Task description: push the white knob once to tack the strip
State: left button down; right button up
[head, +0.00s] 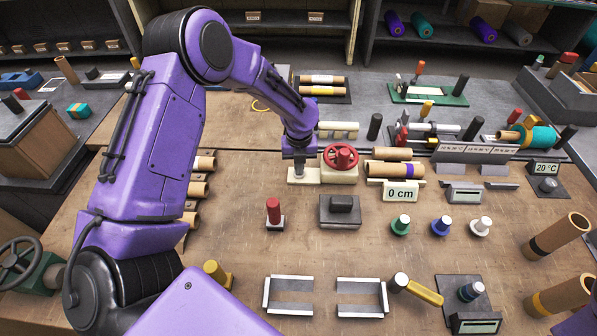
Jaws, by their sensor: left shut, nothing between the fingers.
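The white knob (481,226) stands upright on the bench at the right end of a row, beside a blue knob (441,226) and a green knob (400,224). My left gripper (298,172) points down over a cream block just left of the red handwheel (341,157), well to the left of the white knob. It is shut with nothing in it; its fingertips are small, and I cannot tell if they touch the block. No strip can be clearly made out. My right gripper is out of view.
A "0 cm" display (401,192) stands behind the knobs. Two metal brackets (362,297) and a yellow-handled tool (424,291) lie in front. Cardboard rolls (556,236) lie at the right. Bare wood surrounds the knobs.

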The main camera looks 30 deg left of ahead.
pick_arm(q)
jog(key=shift+r, duration=0.1)
notch_tip(320, 180, up, 6)
jog(key=p, duration=0.6)
jog(key=shift+r, duration=0.25)
notch_tip(320, 180, up, 10)
jog(key=b, duration=0.2)
